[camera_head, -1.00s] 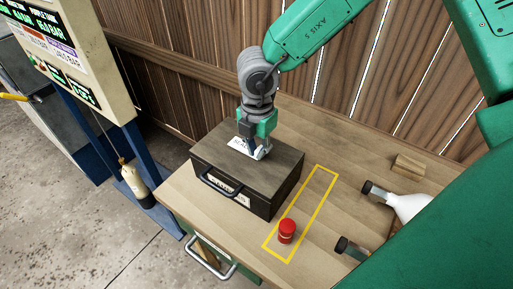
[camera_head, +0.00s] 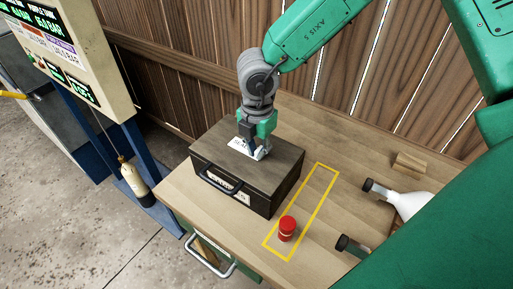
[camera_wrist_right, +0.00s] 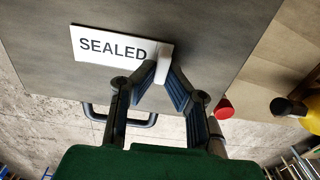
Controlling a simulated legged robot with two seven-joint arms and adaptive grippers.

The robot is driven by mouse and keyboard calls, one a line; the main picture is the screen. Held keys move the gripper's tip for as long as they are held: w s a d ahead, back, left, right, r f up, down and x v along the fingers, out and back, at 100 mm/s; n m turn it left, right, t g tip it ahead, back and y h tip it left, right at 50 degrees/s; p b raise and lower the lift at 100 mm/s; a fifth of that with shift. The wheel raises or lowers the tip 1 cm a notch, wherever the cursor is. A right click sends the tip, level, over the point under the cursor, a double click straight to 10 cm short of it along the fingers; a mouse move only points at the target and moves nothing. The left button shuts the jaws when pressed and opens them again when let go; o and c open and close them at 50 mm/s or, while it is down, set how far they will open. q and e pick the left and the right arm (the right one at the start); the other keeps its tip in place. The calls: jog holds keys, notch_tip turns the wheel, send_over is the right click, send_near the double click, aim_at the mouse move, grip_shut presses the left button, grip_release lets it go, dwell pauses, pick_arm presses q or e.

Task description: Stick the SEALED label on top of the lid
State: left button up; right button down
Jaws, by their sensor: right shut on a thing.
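The dark box (camera_head: 225,200) stands closed on the wooden table, with a black handle on its front. Its flat lid (camera_head: 280,160) faces up. The white SEALED label (camera_wrist_right: 108,46) lies flat against or just above the lid in the right wrist view; whether it touches is hard to tell. The label (camera_head: 240,147) also shows in the head view, partly hidden by the gripper. My right gripper (camera_wrist_right: 165,62) is shut on a small white tab (camera_wrist_right: 163,53) at the label's right end. My left gripper is not in view.
A red cylinder (camera_head: 287,226) stands inside a yellow taped rectangle (camera_head: 322,190) right of the box. A small wooden block (camera_head: 410,162) and white bottle (camera_head: 410,205) are farther right. A wooden wall rises behind. A display panel (camera_head: 65,60) stands at left.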

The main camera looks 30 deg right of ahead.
dwell(0.4)
jog(key=c, duration=1.6)
grip_release()
jog(key=shift+o, duration=0.2)
notch_tip(320, 180, up, 12)
jog(key=shift+f, duration=0.1)
